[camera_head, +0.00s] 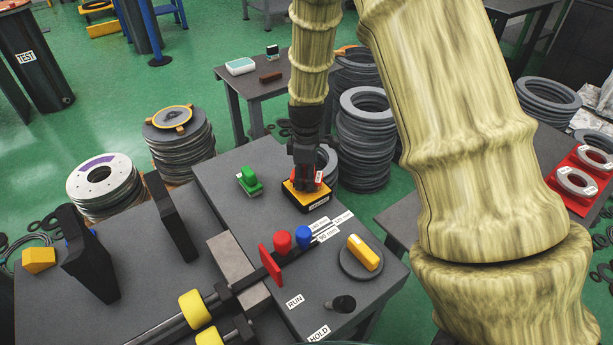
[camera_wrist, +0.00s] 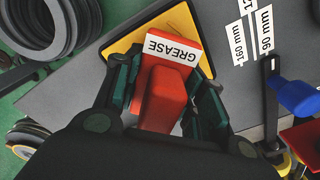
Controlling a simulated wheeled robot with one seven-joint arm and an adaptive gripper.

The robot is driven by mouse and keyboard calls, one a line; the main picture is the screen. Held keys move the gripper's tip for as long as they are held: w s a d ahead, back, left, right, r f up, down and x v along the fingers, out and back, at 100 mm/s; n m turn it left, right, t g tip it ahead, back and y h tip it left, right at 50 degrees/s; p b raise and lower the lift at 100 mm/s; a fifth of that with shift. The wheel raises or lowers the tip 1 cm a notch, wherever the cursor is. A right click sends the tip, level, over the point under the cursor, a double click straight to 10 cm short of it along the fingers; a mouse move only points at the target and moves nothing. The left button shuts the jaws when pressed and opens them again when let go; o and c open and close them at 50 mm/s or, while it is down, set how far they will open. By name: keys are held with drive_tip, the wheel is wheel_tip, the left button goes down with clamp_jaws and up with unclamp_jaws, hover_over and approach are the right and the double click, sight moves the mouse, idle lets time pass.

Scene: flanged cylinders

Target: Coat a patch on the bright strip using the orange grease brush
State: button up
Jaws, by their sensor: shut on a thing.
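The orange-red grease brush (camera_wrist: 163,97), with a white GREASE label, is between the fingers of my gripper (camera_wrist: 165,105) in the wrist view. My gripper (camera_head: 305,180) is shut on it and points down at the yellow-topped black grease pad (camera_head: 312,200). The pad's yellow top also shows around the brush in the wrist view (camera_wrist: 126,46). Whether the brush touches the pad, I cannot tell; its bristles are hidden. The bright strip (camera_head: 232,262) is a light grey metal band across the dark bench, left of and nearer than the pad.
A green block-like tool (camera_head: 249,181) stands left of the pad. A red knob (camera_head: 282,242), a blue knob (camera_head: 303,237) and a red plate (camera_head: 270,265) stand right of the strip. A yellow switch (camera_head: 363,252) is farther right. Tall black plates (camera_head: 90,262) stand left.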

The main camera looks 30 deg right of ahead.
drive_tip(key=shift+f, duration=0.45)
idle(0.6)
drive_tip(key=shift+f+p, duration=0.1)
drive_tip(key=shift+p, duration=0.3)
idle(2.4)
drive_tip(key=shift+r+p, duration=3.45)
drive_tip(key=shift+r, duration=0.1)
